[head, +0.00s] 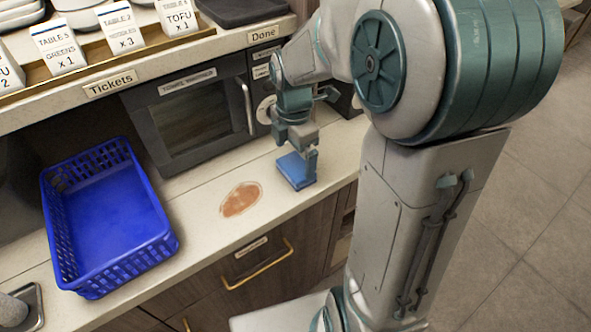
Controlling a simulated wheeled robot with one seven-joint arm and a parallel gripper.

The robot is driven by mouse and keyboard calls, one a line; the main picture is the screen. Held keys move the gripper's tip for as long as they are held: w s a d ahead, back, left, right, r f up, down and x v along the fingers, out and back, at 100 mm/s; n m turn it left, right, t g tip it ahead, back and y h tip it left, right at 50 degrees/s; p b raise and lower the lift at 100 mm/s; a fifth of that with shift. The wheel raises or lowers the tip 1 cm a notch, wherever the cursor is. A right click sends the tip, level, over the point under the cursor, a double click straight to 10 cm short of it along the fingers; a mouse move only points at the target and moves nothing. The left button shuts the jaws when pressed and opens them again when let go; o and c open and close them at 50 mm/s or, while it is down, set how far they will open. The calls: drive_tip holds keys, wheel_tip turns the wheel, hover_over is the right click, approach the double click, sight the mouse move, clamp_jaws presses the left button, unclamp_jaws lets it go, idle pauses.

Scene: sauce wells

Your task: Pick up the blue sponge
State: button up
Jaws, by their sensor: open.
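The blue sponge (294,173) is a flat block on the pale counter, near its front edge and in front of the oven's right side. My gripper (306,163) points down right at the sponge, with a finger showing over its right part. The jaws are open. My gripper hides part of the sponge's top, and I cannot tell whether the fingers touch it.
A brown-red sauce stain (240,199) lies on the counter left of the sponge. An empty blue basket (112,215) stands further left. A dark oven (195,115) is behind, under a shelf (190,50) with order tickets. A drawer with a brass handle (258,266) is below.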

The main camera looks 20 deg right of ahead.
sight(296, 166)
drive_tip(key=f, duration=0.5)
drive_tip(key=shift+w+d+f, duration=0.1)
drive_tip(key=shift+w+d, duration=0.1)
drive_tip(key=shift+d, duration=0.05)
drive_tip(key=shift+c, duration=0.3)
drive_tip(key=c, duration=0.8)
drive_tip(key=shift+o, duration=0.2)
drive_tip(key=shift+r, duration=0.2)
drive_tip(key=shift+r, duration=0.3)
drive_tip(key=r, duration=0.2)
drive_tip(key=d+r, duration=0.1)
drive_tip(key=shift+r, duration=0.4)
drive_tip(key=d+r, duration=0.6)
drive_tip(key=d, duration=0.4)
drive_tip(key=shift+d+r, duration=0.15)
drive_tip(key=shift+d, duration=0.25)
